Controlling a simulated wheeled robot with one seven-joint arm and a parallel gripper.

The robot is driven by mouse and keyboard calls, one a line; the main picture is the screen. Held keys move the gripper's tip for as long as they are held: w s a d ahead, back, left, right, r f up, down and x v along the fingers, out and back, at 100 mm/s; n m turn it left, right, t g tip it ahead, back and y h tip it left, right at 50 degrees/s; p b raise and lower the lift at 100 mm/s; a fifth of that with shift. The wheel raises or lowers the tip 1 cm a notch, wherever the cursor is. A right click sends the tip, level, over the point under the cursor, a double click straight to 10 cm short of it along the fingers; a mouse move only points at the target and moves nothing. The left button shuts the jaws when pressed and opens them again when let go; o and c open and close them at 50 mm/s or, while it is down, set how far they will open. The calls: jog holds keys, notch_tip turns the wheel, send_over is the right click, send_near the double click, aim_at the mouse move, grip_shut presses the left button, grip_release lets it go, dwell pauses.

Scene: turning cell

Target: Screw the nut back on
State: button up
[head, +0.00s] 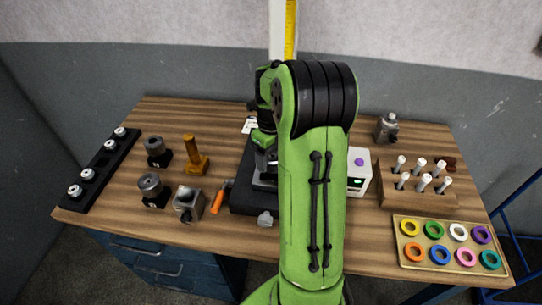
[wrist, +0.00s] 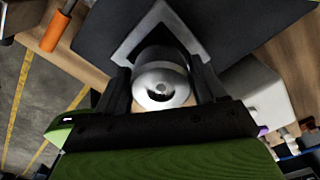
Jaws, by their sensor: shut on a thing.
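In the wrist view my gripper (wrist: 161,97) has its two black fingers on either side of a round silver metal piece with a small central hole, which looks like the nut (wrist: 160,82). It is shut on this piece. The piece sits close against a darker cylinder and a grey angled bracket (wrist: 133,40) on a black base plate; whether it is on a thread cannot be seen. In the head view my green arm hides most of the gripper, the nut and the black base (head: 243,192).
Left of the base stand an orange-handled tool (head: 217,202), a grey block (head: 188,203), dark round fixtures (head: 151,188) and an amber stand (head: 195,158). A black rack (head: 100,170) lies far left. Right are a white box (head: 358,172), a wooden peg block (head: 415,190) and a ring tray (head: 448,246).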

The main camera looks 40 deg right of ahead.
aim_at(271, 158)
jog(key=m, duration=0.2)
jog(key=shift+s+a+f+m, duration=0.1)
jog(key=shift+s+a+m, duration=0.1)
jog(key=shift+m, duration=0.2)
jog(key=o, duration=1.2)
jog(key=shift+s+a+r, duration=0.15)
jog(key=shift+a+r, duration=0.05)
jog(key=shift+d, duration=0.1)
jog(key=shift+d+r, duration=0.1)
jog(key=shift+r, duration=0.2)
notch_tip(271, 158, up, 15)
jog(key=p, duration=0.2)
jog(key=shift+p, duration=0.35)
